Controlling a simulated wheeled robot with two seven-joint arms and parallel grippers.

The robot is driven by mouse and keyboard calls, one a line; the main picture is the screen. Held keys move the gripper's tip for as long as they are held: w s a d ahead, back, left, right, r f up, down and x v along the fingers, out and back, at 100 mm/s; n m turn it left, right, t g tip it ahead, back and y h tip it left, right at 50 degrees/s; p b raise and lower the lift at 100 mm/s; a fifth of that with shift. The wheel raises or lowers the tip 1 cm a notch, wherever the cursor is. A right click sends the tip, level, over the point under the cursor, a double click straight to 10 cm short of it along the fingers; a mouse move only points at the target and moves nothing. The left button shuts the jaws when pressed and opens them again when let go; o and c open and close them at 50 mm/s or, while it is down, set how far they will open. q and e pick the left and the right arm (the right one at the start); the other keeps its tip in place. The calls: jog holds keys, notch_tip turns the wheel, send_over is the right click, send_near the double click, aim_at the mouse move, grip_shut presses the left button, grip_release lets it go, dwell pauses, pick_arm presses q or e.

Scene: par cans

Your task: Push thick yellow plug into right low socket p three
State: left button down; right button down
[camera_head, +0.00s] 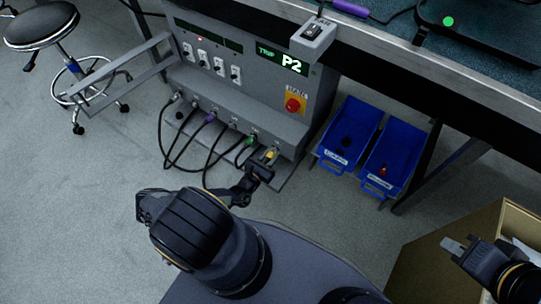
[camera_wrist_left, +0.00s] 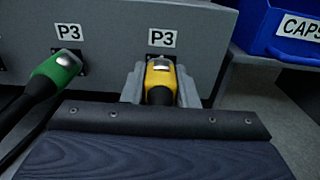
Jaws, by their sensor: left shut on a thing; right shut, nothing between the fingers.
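The thick yellow plug (camera_wrist_left: 160,78) is between the grey fingers of my left gripper (camera_wrist_left: 160,86), which is shut on it. The plug points at the grey panel right under the right P3 label (camera_wrist_left: 162,38). The socket itself is hidden behind the plug, so I cannot tell how deep the plug sits. In the head view the yellow plug (camera_head: 271,153) shows at the right end of the low socket row, with my left gripper (camera_head: 266,164) on it. My right gripper (camera_head: 455,246) is shut and empty at the lower right.
A green plug (camera_wrist_left: 55,72) sits under the left P3 label, close beside my left gripper. Several black cables hang from the grey power box (camera_head: 240,95). Two blue bins (camera_head: 350,130) stand right of it. An open cardboard box (camera_head: 510,225) is near my right gripper.

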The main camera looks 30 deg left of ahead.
pick_arm(q)
jog(key=shift+w, duration=0.2)
jog(key=c, duration=1.1)
grip_release()
jog(key=shift+o, duration=0.2)
jog(key=s+p, duration=0.2)
jog(key=s, duration=0.5)
jog(key=shift+s+a, duration=0.3)
jog(key=shift+s, duration=0.1)
jog(key=shift+r, duration=0.1)
